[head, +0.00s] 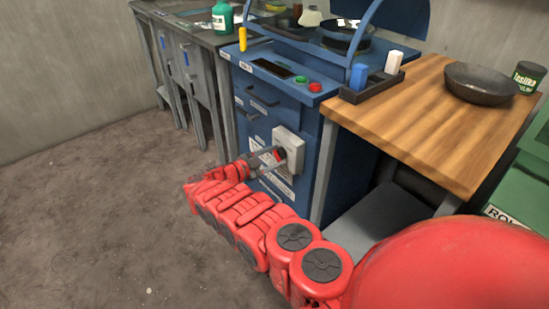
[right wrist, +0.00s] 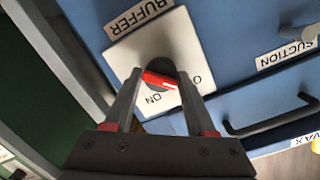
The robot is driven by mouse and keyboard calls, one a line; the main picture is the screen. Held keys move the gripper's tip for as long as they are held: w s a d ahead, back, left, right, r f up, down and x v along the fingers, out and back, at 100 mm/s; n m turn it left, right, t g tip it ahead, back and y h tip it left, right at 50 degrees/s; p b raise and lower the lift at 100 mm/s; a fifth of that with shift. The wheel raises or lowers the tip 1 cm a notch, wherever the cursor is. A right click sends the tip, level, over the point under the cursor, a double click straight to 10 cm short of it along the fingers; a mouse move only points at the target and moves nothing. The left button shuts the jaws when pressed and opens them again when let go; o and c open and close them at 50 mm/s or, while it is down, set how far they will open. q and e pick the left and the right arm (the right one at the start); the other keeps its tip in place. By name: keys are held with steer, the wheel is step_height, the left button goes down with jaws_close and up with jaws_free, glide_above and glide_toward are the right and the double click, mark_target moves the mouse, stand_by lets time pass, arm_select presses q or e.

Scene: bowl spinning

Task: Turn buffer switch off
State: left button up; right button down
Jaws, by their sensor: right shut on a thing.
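The buffer switch is a red knob (right wrist: 160,81) on a dark round base, set in a light grey plate (right wrist: 150,45) on the blue machine's front. The plate has an ON mark below the knob and an O mark to its right; a BUFFER label (right wrist: 138,17) sits above it. In the head view the plate (head: 293,143) is on the machine's right side. My right gripper (right wrist: 160,74) is shut on the knob, one finger on each side; in the head view the gripper (head: 280,154) reaches the plate from the left. My left gripper is not in view.
The blue machine (head: 262,110) has drawers with handles and green and red buttons on top. A wooden table (head: 430,120) with a dark bowl (head: 480,83) stands right of it. A sink counter stands to the left. The floor (head: 90,210) at left is clear.

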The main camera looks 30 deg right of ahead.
steer(key=shift+w+r, duration=0.15)
steer(key=shift+r, duration=0.05)
steer(key=shift+c, duration=2.2)
jaws_free()
steer(key=shift+o, duration=0.8)
steer(key=shift+f, duration=0.1)
steer(key=s+a+r, duration=0.1)
steer(key=a+r, duration=0.1)
steer(key=a, duration=1.5)
steer(key=shift+s, duration=0.25)
steer(key=shift+a, duration=0.1)
